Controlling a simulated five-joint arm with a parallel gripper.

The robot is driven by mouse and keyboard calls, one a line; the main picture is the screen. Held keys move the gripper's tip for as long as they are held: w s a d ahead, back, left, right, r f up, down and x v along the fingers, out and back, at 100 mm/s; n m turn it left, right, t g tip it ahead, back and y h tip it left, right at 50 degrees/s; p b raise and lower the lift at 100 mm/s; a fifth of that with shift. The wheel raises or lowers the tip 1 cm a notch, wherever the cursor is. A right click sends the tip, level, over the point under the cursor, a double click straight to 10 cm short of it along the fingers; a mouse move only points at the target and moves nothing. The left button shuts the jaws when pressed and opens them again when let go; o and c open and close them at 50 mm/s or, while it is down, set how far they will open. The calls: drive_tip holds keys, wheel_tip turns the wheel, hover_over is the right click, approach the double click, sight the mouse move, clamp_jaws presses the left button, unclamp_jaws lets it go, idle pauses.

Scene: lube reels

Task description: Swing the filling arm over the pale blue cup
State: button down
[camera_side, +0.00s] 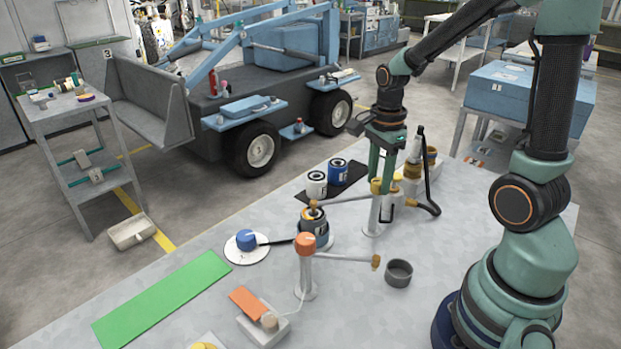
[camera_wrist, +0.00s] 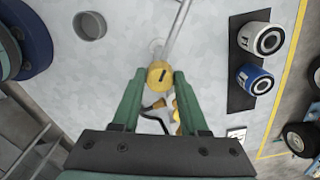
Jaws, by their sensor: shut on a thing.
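My gripper (camera_side: 382,178) points down at the post with the yellow cap (camera_wrist: 160,75). In the wrist view its fingers are shut on this cap. A thin filling arm (camera_side: 345,199) runs left from the post, and its brass tip (camera_side: 313,204) is over a dark round pot (camera_side: 312,224). In the wrist view the arm (camera_wrist: 177,28) runs up out of the frame. No cup looks clearly pale blue. A grey cup (camera_side: 398,274) stands to the front right, apart from the gripper, and also shows in the wrist view (camera_wrist: 90,25).
A second post with an orange cap (camera_side: 306,243) has a thin arm toward the grey cup. A white can (camera_side: 316,186) and blue can (camera_side: 338,173) stand on a black mat behind. A dark hose (camera_side: 433,195) is right of the gripper. A green mat (camera_side: 165,297) lies front left.

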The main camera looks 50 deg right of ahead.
drive_tip(key=shift+d+r, duration=0.1)
idle(0.4)
drive_tip(key=shift+c, duration=2.1)
unclamp_jaws()
drive_tip(key=shift+r, duration=0.1)
wheel_tip(320, 180, up, 12)
drive_tip(key=s+a+n+t, duration=0.1)
drive_tip(key=a+n, duration=0.4)
drive_tip(key=n, duration=0.6)
drive_tip(key=s+a+n+t, duration=0.1)
drive_tip(key=a+n+t, duration=0.3)
drive_tip(key=n, duration=0.7)
drive_tip(key=a, duration=0.2)
drive_tip(key=shift+a+t, duration=0.3)
